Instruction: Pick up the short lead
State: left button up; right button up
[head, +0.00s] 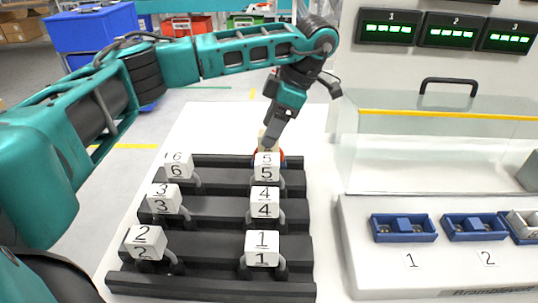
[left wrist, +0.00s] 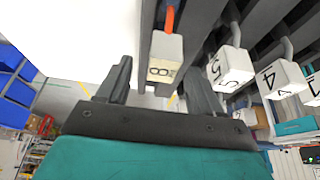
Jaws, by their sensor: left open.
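Several leads with numbered white blocks lie on the black rack (head: 210,275); blocks 1 (head: 262,248), 2 (head: 145,243), 4 (head: 264,202) and 5 (head: 266,166) show there. I cannot tell by length which is the short lead. In the left wrist view, one white block (left wrist: 164,62), marked with what looks like an 8, has an orange cable (left wrist: 170,18). My left gripper (head: 270,141) is at the rack's far end, behind block 5. In the left wrist view my open left gripper (left wrist: 161,72) has its fingers either side of the orange-cabled block, with gaps showing. My right gripper is out of view.
Right of the rack are blue trays (head: 403,228) labelled 1 and 2, and a clear-walled case (head: 430,150) with a black handle. Block 5 (left wrist: 229,66) hangs close to one finger in the left wrist view. White table is clear left of the rack.

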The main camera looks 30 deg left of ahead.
pick_arm(q)
jog(key=x, duration=0.2)
jog(key=b+x, duration=0.1)
jog(key=x, duration=0.1)
jog(key=shift+d+f, duration=0.2)
jog(key=shift+d, duration=0.2)
jog(key=shift+a+f, duration=0.25)
jog(key=shift+f, duration=0.3)
jog(key=shift+c, duration=0.3)
jog(key=c, duration=1.1)
